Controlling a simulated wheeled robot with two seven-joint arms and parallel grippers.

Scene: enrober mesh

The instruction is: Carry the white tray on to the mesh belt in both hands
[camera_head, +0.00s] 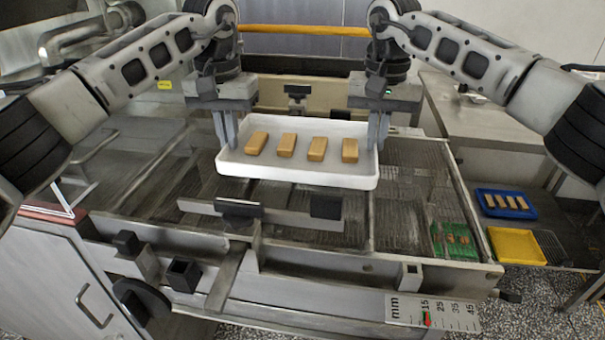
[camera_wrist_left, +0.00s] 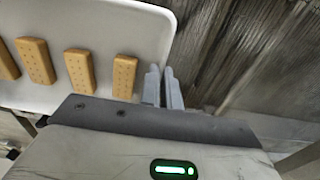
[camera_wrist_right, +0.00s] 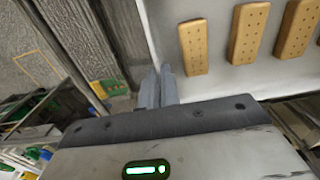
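The white tray (camera_head: 300,178) is in the middle of the head view, roughly level, with several tan oblong biscuits (camera_head: 317,148) in a row on it. It is over the mesh belt (camera_head: 405,205); I cannot tell how large the gap beneath it is. My left gripper (camera_head: 226,135) points down at the tray's left wall, and its fingers (camera_wrist_left: 163,88) are close together on the rim. My right gripper (camera_head: 378,135) does the same at the right wall, its fingers (camera_wrist_right: 158,88) on the rim. The belt directly under the tray is hidden.
A metal bar with dark blocks (camera_head: 285,217) crosses in front of the tray. A millimetre scale (camera_head: 432,312) is at the machine's front edge. A green piece (camera_head: 455,240) lies at the right end. Blue (camera_head: 505,203) and yellow (camera_head: 515,246) trays stand at the right. An orange rail (camera_head: 305,30) runs behind.

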